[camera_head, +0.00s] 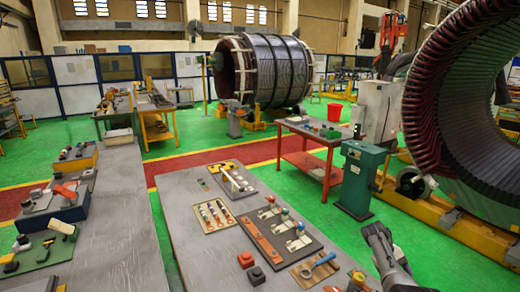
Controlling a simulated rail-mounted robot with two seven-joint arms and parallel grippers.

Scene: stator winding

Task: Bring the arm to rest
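My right gripper (377,232) shows at the lower right, beyond the right edge of the grey workbench. Its grey fingers point up and away in the picture, and nothing is clearly seen between them. Whether they are parted is too small to tell. It appears clear of the bench items. My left gripper is not in view.
The workbench (182,202) carries fixture boards, a board of small parts (212,215) and red and dark blocks (246,260). A green pedestal (360,180) and large stator ring (460,95) stand at right. Another bench (120,230) is at left.

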